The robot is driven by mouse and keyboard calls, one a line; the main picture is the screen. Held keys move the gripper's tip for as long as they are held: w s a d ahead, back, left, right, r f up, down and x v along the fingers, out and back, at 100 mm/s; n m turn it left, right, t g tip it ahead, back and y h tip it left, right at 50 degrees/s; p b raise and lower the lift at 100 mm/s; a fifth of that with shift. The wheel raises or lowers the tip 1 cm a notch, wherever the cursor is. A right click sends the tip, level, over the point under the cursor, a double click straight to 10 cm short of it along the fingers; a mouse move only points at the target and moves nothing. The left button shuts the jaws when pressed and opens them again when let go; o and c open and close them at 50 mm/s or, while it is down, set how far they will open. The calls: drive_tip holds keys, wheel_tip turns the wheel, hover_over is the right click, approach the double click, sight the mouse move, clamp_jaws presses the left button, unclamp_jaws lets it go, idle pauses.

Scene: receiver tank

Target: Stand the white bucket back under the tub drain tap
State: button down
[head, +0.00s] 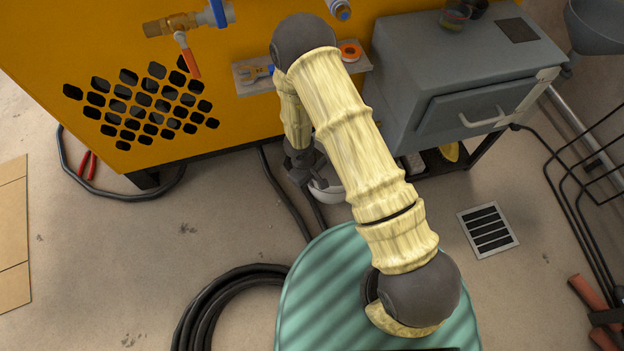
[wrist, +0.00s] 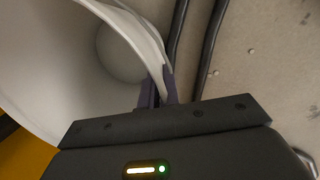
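The white bucket (head: 327,192) is mostly hidden behind my arm in the head view, low in front of the yellow machine and left of the grey cabinet. In the wrist view the bucket (wrist: 60,60) fills the upper left, and I look into its empty-looking inside. My gripper (head: 303,168) is at its rim. In the wrist view the dark fingers of my gripper (wrist: 158,92) are closed on the rim, one on each side. A brass tap (head: 172,25) with an orange lever is on the yellow machine. I cannot tell which tap is the tub drain.
The grey cabinet (head: 465,85) stands right, with a dark lower shelf beneath. A blue-ended pipe (head: 340,10) shows at the top. Black hose (head: 225,300) coils on the floor left of my base. A floor grate (head: 488,230) lies right. The floor at left centre is mostly clear.

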drive_tip(key=c, duration=1.6)
unclamp_jaws()
drive_tip(key=shift+c, duration=0.2)
wheel_tip(320, 180, up, 12)
drive_tip(key=a+p, duration=0.2)
drive_tip(key=p, duration=0.7)
drive_tip(key=shift+p, duration=0.3)
drive_tip(key=shift+d, duration=0.15)
drive_tip(key=shift+s, duration=0.1)
